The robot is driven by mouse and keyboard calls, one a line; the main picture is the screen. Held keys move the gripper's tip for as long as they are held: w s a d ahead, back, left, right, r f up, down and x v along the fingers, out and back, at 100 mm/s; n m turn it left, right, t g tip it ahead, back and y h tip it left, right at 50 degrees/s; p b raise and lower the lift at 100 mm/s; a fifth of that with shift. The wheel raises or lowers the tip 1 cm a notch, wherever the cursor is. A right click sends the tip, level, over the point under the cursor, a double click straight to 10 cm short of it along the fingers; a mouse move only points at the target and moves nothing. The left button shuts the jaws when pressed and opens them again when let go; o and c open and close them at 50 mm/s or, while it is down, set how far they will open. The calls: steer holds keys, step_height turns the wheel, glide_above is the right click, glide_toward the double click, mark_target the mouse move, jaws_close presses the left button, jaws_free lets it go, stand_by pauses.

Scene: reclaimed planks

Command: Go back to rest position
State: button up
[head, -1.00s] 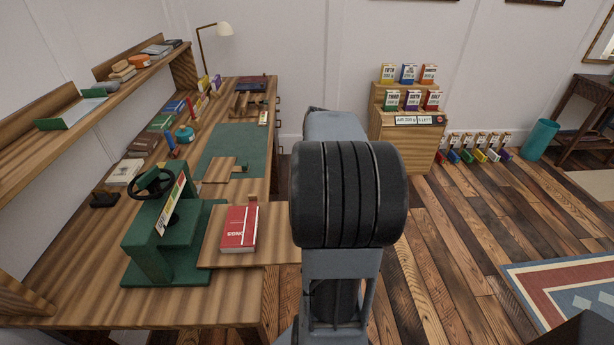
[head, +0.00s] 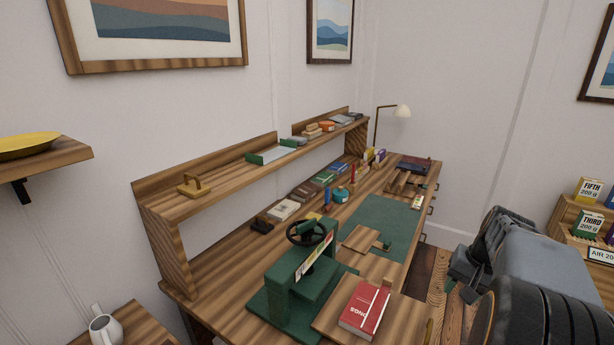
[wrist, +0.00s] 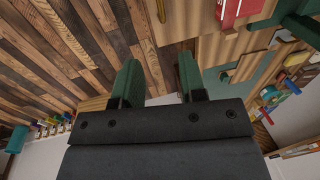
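My gripper (head: 460,288) shows at the lower right of the head view, beside the desk's right edge. In the wrist view, its two green fingers (wrist: 158,65) stand apart with nothing between them, so it is open and empty. My grey and black arm fills the lower right corner of the head view.
The wooden desk (head: 215,318) carries a green press (head: 290,290) with a black wheel, a red book (head: 366,309) on a board, and a green mat (head: 378,225). A raised shelf (head: 225,192) runs along the wall. A jug (head: 104,328) stands at lower left. Plank floor (wrist: 60,50) is clear beside the desk.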

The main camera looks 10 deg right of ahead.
steer(key=s+a+r+n+p, duration=0.1)
steer(key=a+n+p, duration=0.1)
steer(key=a, duration=0.6)
steer(key=s+a+r+n+t+h+p, duration=0.1)
steer(key=s+a+n+p, duration=0.1)
steer(key=a, duration=0.6)
steer(key=s+a+r+n+t+p, duration=0.1)
steer(key=a+n, duration=0.3)
steer(key=a, duration=0.4)
steer(key=shift+s+a+r+n+h+p, duration=0.2)
steer(key=shift+a+r+n+h+p, duration=0.1)
steer(key=shift+r+p, duration=0.25)
steer(key=shift+d, duration=0.2)
